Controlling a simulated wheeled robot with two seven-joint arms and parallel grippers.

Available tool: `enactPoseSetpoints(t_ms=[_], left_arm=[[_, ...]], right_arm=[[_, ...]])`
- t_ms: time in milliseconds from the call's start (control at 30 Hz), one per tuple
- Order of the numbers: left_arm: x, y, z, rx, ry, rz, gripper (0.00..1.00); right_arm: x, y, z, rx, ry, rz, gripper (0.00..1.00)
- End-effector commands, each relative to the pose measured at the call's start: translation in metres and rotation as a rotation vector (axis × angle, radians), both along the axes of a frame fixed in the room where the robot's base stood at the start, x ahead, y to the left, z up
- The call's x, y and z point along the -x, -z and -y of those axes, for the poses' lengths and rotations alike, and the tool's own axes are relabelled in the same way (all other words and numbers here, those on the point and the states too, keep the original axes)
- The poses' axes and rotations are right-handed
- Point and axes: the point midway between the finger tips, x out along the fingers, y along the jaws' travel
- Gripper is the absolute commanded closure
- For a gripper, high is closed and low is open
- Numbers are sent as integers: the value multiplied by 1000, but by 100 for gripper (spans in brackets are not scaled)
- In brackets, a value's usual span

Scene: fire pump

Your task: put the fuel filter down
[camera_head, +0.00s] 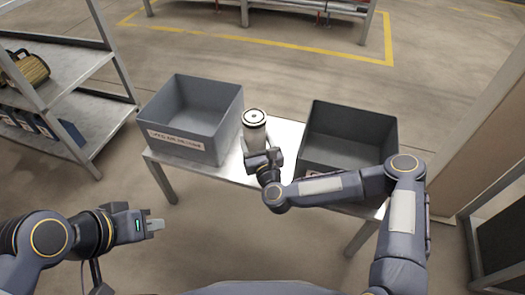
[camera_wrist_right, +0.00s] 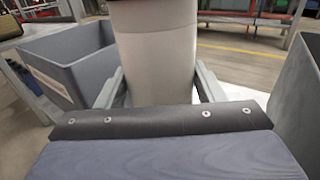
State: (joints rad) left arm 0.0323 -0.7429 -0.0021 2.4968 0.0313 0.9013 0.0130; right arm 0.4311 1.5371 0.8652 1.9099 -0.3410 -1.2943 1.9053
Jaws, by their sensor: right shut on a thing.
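The fuel filter (camera_head: 255,133) is a pale upright cylinder with a dark band and a white top, between the two bins over the metal table (camera_head: 228,170). My right gripper (camera_head: 262,157) is shut on it. In the right wrist view the fuel filter (camera_wrist_right: 157,60) stands between the two fingers (camera_wrist_right: 160,92). Its base is hidden, so I cannot tell whether it touches the table. My left gripper (camera_head: 154,227) is away from the table at the lower left, and its finger gap is not clear.
A grey labelled bin (camera_head: 183,147) stands on the table's left part. A darker empty bin (camera_head: 345,150) stands on the right. A narrow strip of table is bare between them. A shelf rack (camera_head: 75,75) is at the far left.

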Motion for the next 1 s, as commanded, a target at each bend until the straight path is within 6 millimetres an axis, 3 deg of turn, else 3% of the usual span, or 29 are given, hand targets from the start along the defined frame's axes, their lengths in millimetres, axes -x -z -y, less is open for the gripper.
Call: enactPoseSetpoints(t_ms=[33, 133, 467, 700, 1000], left_arm=[[0, 8, 0, 0, 0, 0, 100], [0, 14, 0, 0, 0, 0, 100], [0, 21, 0, 0, 0, 0, 100], [0, 32, 0, 0, 0, 0, 100], [0, 32, 0, 0, 0, 0, 100]], right_arm=[[-7, 15, 4, 3, 3, 2, 76], [-20, 31, 9, 2, 1, 2, 76], [-36, 52, 17, 0, -1, 1, 76], [-41, 85, 19, 0, -1, -1, 76], [-40, 86, 19, -1, -2, 1, 76]])
